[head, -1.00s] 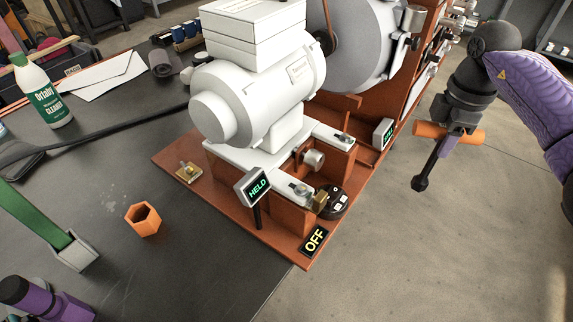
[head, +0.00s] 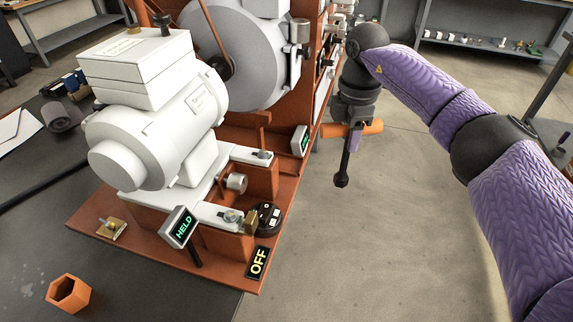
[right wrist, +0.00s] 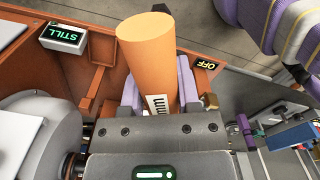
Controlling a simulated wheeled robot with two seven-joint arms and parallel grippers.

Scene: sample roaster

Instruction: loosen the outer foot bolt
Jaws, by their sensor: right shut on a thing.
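The motor (head: 165,130) is a white cylinder with a box on top, standing on a red-brown base. Two foot bolts show on its pale foot rails: a nearer one (head: 231,216) by the front edge and a farther one (head: 262,154). I cannot tell by name which is the outer one. My right gripper (head: 352,132) is shut on an orange cylindrical handle (head: 368,127), off to the right of the base and apart from both bolts. In the right wrist view the handle (right wrist: 150,50) stands between the purple fingers. A black round-ended rod (head: 342,178) hangs below the gripper.
A HELD display (head: 180,227), an OFF sign (head: 258,262) and a black round device (head: 268,217) crowd the nearer bolt. Another display (head: 300,141) stands near the farther bolt. An orange hexagonal cup (head: 68,292) stands on the dark table. Open floor lies right of the base.

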